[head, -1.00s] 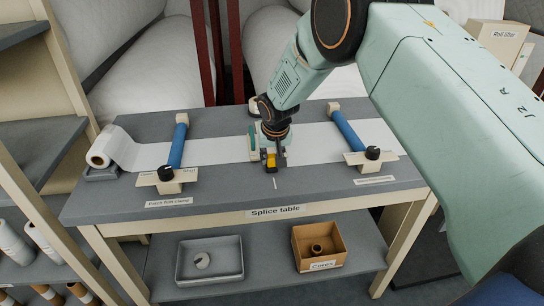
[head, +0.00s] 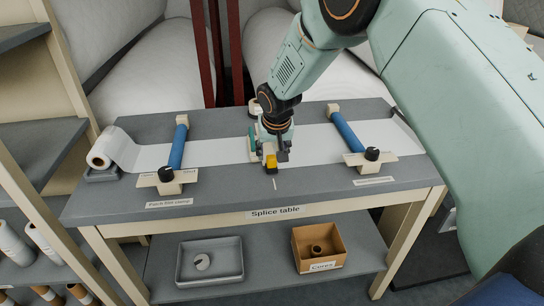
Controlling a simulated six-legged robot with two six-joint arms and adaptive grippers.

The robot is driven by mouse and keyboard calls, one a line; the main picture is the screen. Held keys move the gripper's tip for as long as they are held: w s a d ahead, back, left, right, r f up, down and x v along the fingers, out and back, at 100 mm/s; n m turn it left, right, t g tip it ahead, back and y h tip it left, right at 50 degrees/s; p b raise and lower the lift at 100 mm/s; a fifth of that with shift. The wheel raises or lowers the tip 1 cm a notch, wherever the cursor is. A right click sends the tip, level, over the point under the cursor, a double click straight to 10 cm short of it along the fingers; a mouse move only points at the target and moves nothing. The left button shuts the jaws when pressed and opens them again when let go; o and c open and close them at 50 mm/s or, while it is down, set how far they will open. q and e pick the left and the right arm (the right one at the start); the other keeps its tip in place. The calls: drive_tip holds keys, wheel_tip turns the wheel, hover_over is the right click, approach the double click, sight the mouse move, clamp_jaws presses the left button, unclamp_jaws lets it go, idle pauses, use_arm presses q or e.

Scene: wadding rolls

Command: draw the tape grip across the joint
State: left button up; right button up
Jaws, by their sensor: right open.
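A small yellow piece (head: 271,163), which looks like the tape grip, stands at the front edge of the white web (head: 220,152) on the splice table (head: 230,196). A green part (head: 253,143) shows just left of my right gripper. My right gripper (head: 277,154) points down, open, right at the yellow piece. I cannot tell whether its fingers touch it. The arm and gripper cover the middle of the web, so the joint is hidden. My left gripper is not in view.
A blue-barred clamp (head: 179,145) crosses the web at left, another (head: 346,131) at right. A white roll (head: 104,154) sits at the table's left end. A grey tray (head: 182,276) and a cores box (head: 333,239) are on the lower shelf. The table's front is mostly clear.

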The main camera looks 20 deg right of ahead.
drive_tip(key=d+v, duration=0.1)
drive_tip(key=v, duration=0.7)
drive_tip(key=shift+s+a+r, duration=0.15)
drive_tip(key=shift+a+r, duration=0.15)
drive_tip(key=shift+a, duration=0.2)
drive_tip(key=shift+f, duration=0.1)
